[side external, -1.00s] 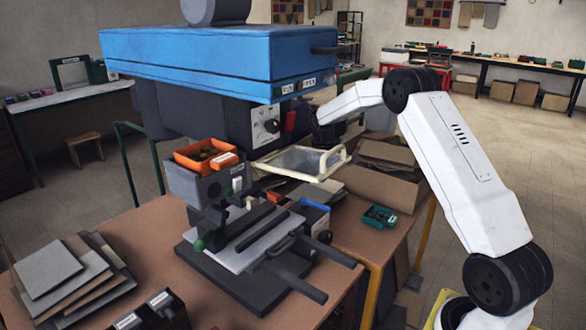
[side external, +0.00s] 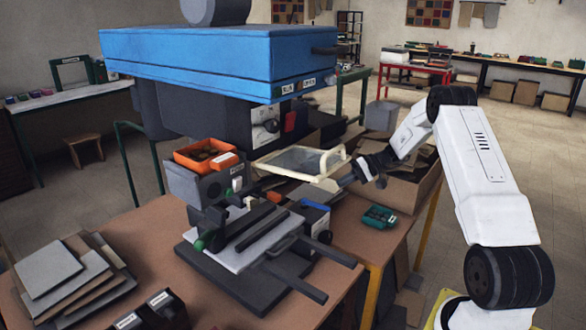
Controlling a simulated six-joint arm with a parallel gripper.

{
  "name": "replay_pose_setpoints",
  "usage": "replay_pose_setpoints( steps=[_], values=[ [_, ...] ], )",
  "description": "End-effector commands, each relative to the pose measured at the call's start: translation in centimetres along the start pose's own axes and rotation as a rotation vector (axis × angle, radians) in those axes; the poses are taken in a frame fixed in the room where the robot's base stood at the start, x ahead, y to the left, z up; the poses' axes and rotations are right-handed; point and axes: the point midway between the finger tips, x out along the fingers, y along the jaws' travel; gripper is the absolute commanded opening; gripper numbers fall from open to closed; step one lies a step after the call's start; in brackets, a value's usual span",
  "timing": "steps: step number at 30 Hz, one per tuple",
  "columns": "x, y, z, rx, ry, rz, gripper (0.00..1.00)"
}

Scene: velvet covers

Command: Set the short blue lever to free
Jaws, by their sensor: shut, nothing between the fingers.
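A short blue lever (side external: 316,206) lies across the top of a small box-shaped unit at the right of the machine's bed (side external: 232,259). I cannot read any marking for its positions. My gripper (side external: 343,184) is above and to the right of the lever in the picture, apart from it, pointing left and down. It is shut and empty. Its tips are close to the right corner of the pale-framed guard, and I cannot tell whether they touch it.
The pale-framed clear guard (side external: 337,163) stands above and behind the lever. A dark crossbar handle (side external: 290,292) juts out at the front. A green tray (side external: 379,217) and an open cardboard box (side external: 408,190) are at the right. An orange bin (side external: 205,156) sits at the left.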

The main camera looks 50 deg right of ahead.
Motion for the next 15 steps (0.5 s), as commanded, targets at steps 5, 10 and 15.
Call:
replay_pose_setpoints(
  steps=[5, 10, 15],
  values=[
    [-3.1, 0.7, -1.4, 0.053, 0.183, -0.164, 0.00],
    [-6.0, 1.3, -2.5, 0.076, 0.344, -0.282, 0.00],
    [-8.9, 2.0, -3.4, 0.087, 0.490, -0.370, 0.00]
  ],
)
